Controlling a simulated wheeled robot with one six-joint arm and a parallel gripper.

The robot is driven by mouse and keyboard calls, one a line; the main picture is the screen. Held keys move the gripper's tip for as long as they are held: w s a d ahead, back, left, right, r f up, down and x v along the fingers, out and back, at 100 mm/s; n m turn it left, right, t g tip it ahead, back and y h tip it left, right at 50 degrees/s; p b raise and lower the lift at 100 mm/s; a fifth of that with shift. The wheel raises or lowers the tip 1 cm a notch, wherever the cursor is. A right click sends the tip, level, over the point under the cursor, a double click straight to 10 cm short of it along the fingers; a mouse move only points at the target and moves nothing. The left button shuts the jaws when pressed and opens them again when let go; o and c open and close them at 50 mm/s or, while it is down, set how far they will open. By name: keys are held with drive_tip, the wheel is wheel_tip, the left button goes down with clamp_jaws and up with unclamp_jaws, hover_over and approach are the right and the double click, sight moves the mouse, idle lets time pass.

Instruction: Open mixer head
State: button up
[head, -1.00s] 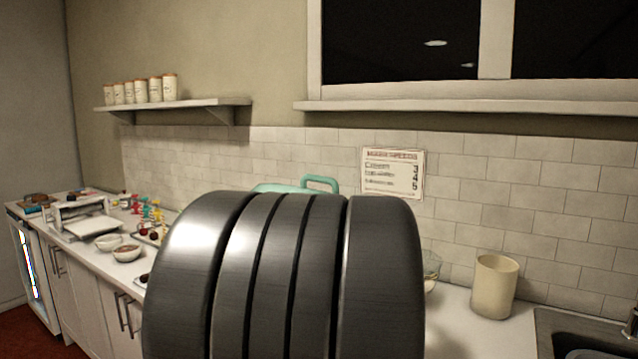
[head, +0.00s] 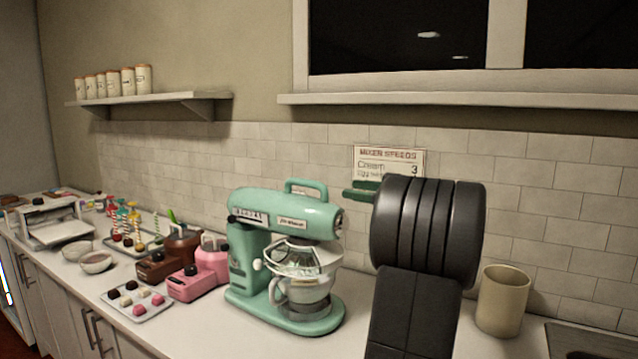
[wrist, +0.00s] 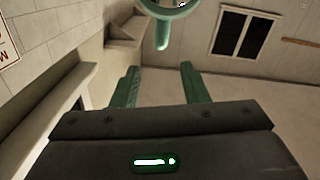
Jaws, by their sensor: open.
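The mint-green stand mixer (head: 290,215) stands on the counter in the head view, its head lowered over a glass bowl (head: 302,290). A loop handle (head: 307,184) rises from the top of its head. My gripper (head: 350,190) is just right of the head's front end, at about the handle's height, and appears apart from it. In the wrist view my gripper (wrist: 158,70) is open, with nothing between its two green fingers. The mixer's round front and handle (wrist: 163,30) show at the top edge there, beyond the fingertips. My arm hides part of the wall sign.
Pink (head: 200,275) and brown (head: 168,258) small appliances and a tray of sweets (head: 137,300) stand left of the mixer. A cream canister (head: 503,300) stands to the right, near the sink edge. A wall shelf (head: 150,98) and window ledge (head: 450,97) are above.

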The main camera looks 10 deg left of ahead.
sight(316, 183)
drive_tip(key=p+x, duration=0.1)
drive_tip(key=x, duration=1.2)
drive_tip(key=shift+s, duration=0.1)
clamp_jaws()
